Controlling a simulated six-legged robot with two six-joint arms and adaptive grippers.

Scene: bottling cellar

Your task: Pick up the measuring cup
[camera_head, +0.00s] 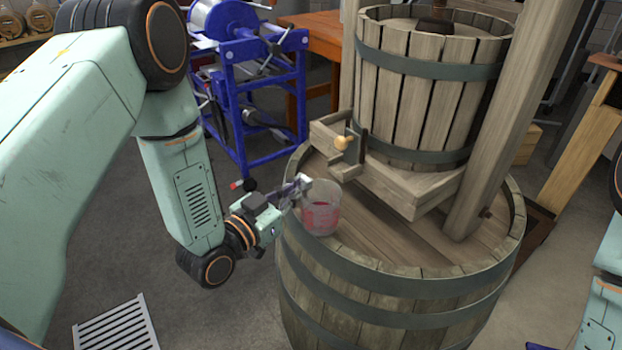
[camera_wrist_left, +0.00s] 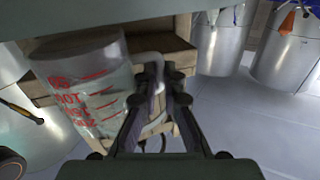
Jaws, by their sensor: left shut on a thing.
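The clear measuring cup (camera_head: 322,214) with red markings is at the left edge of the barrel top in the head view. It also fills the left part of the left wrist view (camera_wrist_left: 88,90). My left gripper (camera_head: 302,187) is at the left side of the cup. In the left wrist view its fingers (camera_wrist_left: 160,80) are closed together on the cup's handle. I cannot tell whether the cup's base touches the wood. My right gripper is out of view.
The wooden barrel (camera_head: 400,294) carries a slatted press basket (camera_head: 415,95) with a wooden spout tray (camera_head: 400,188) right behind the cup. A blue metal frame machine (camera_head: 262,120) stands behind on the left. A floor grate (camera_head: 118,325) lies at lower left.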

